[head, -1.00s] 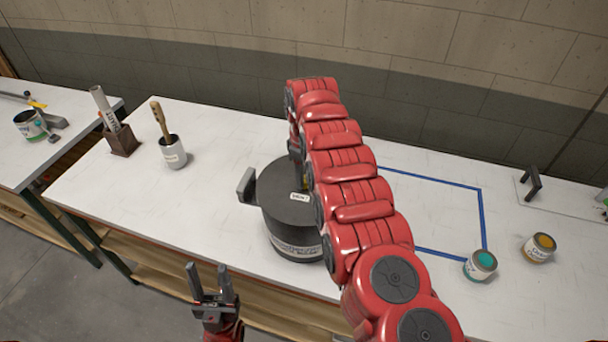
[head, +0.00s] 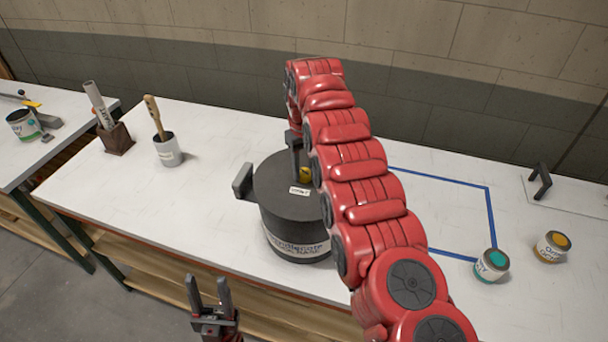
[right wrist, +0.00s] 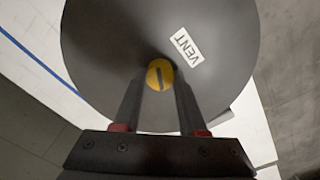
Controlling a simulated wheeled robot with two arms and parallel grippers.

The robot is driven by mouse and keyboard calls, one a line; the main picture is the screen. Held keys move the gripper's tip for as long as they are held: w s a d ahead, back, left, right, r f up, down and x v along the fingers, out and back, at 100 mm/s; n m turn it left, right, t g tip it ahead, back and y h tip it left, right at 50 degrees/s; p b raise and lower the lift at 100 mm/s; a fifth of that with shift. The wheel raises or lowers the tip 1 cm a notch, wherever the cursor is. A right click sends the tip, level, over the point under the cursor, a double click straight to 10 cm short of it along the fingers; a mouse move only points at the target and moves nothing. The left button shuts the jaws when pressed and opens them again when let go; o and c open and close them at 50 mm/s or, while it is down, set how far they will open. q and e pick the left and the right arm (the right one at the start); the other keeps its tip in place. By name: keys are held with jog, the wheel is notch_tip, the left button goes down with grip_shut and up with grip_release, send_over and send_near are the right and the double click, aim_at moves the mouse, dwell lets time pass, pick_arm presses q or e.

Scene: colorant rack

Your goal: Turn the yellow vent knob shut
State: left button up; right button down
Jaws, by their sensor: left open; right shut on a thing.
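The yellow vent knob (right wrist: 160,75) sits on the dark lid of a round black drum (head: 280,195), near the VENT label (right wrist: 187,47). In the head view the knob (head: 305,174) shows partly, beside my right arm. My right gripper (right wrist: 161,82) is shut on the knob, one finger on each side; a dark slot line runs across the knob's top. The knob's underside is hidden. My left gripper (head: 209,288) is open and empty in front of the table's near edge, apart from the drum.
A pale cup with a brush (head: 168,150) and a brown holder (head: 117,138) stand left on the white table (head: 110,195). A blue tape outline (head: 440,180), a teal-topped can (head: 491,265) and a yellow-topped can (head: 552,246) are right. The drum has a side handle (head: 243,181).

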jog(key=m, duration=0.5)
jog(key=shift+w+m, duration=0.1)
jog(key=shift+m, duration=0.2)
jog(key=m, duration=0.6)
jog(key=shift+r, duration=0.1)
jog(key=shift+m, duration=0.3)
jog(key=shift+c, duration=2.3)
grip_release()
jog(key=shift+d, duration=0.1)
